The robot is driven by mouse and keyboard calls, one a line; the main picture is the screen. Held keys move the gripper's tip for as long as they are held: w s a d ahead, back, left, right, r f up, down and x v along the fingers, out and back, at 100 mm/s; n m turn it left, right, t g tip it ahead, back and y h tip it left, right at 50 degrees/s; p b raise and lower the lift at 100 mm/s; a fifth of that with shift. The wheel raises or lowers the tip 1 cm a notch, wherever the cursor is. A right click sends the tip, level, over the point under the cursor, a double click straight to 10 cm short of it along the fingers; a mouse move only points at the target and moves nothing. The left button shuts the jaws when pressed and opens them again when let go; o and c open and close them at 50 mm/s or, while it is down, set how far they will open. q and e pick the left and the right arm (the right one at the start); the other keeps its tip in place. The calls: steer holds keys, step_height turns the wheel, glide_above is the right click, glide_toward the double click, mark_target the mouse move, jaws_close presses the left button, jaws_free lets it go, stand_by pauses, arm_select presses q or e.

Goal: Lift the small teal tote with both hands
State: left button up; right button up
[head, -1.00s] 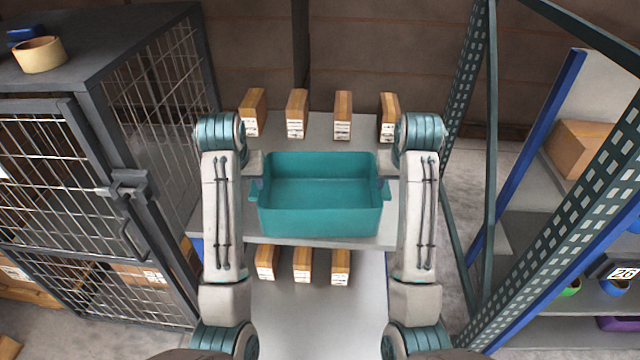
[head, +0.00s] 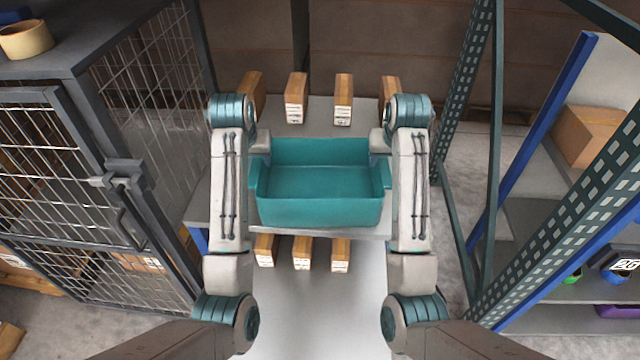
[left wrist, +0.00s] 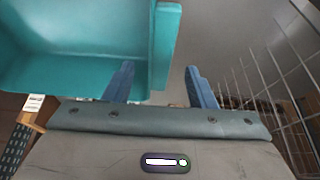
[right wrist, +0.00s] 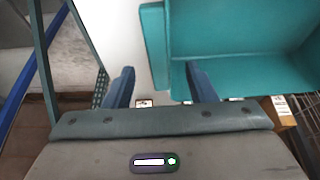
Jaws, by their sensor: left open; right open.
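The teal tote (head: 320,209) sits upright and empty on a grey platform (head: 214,210) in the middle of the head view. It has a lip at each end. My left gripper (left wrist: 157,68) is open at the tote's left end. In the left wrist view the end lip (left wrist: 165,40) shows between its two blue fingers. My right gripper (right wrist: 159,68) is open at the right end, with that lip (right wrist: 155,45) between its fingers in the right wrist view. I cannot tell whether the fingers touch the lips. In the head view my arms mostly hide the fingers.
Several wooden blocks with labels stand behind the tote (head: 296,98) and in front of it (head: 302,253). A wire-mesh cage (head: 150,110) stands close on the left. A perforated dark green rack post (head: 470,70) and shelving with a cardboard box (head: 588,135) stand on the right.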

mark_target(256, 166)
arm_select(q)
steer(key=x, duration=0.5)
steer(key=shift+f, duration=0.15)
arm_select(e)
steer(key=x, duration=0.5)
steer(key=shift+w+f, duration=0.1)
arm_select(q)
steer(key=shift+c, duration=0.4)
arm_select(e)
steer(key=shift+c, duration=0.4)
arm_select(q)
jaws_close()
arm_select(e)
jaws_close()
